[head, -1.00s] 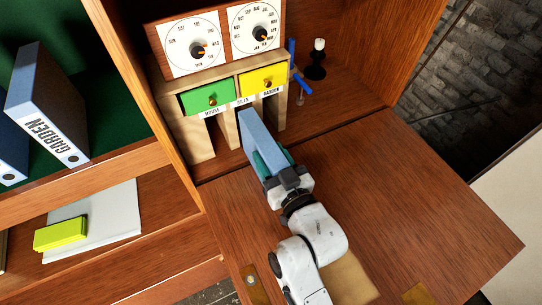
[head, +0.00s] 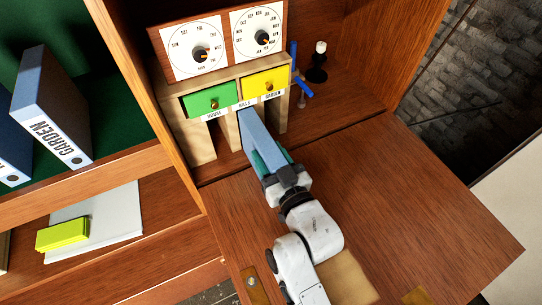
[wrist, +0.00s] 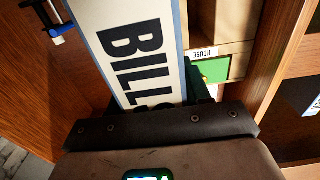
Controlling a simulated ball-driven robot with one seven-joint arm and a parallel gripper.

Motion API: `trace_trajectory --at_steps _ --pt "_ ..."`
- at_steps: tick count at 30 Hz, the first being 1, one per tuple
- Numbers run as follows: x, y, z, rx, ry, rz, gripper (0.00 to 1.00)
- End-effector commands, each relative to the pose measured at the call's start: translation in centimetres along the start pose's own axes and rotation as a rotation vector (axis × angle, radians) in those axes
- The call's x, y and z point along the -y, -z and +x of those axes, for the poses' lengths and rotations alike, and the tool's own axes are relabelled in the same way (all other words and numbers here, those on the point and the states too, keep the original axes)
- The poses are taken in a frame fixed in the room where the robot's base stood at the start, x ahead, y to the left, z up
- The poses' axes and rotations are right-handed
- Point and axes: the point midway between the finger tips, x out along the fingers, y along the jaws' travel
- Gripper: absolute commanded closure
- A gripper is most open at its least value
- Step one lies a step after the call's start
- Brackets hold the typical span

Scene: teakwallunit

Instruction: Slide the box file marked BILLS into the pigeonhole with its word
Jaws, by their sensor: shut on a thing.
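The BILLS box file (head: 257,134) is blue-grey; its white spine with the word BILLS (wrist: 140,45) faces the wrist camera. My gripper (head: 272,163) is shut on its near end, above the flap. The wooden pigeonhole unit (head: 202,146) has three labels, HOUSE, BILLS and GARDEN, from left to right. The file's far end is at the middle opening, under the BILLS label (head: 245,104). The file covers most of that opening; how far its end is inside, I cannot tell.
A green drawer (head: 208,101) and a yellow drawer (head: 265,85) sit above the openings. A GARDEN file (head: 50,108) stands on the left shelf. The flap's right side is clear.

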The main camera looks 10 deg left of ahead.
Motion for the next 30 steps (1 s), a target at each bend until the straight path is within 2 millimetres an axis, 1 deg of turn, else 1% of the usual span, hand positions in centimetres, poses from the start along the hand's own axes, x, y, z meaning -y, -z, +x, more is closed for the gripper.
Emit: trace_trajectory --at_steps 30 --pt "-0.1 0.2 2.4 -0.002 -0.001 -0.002 0.94"
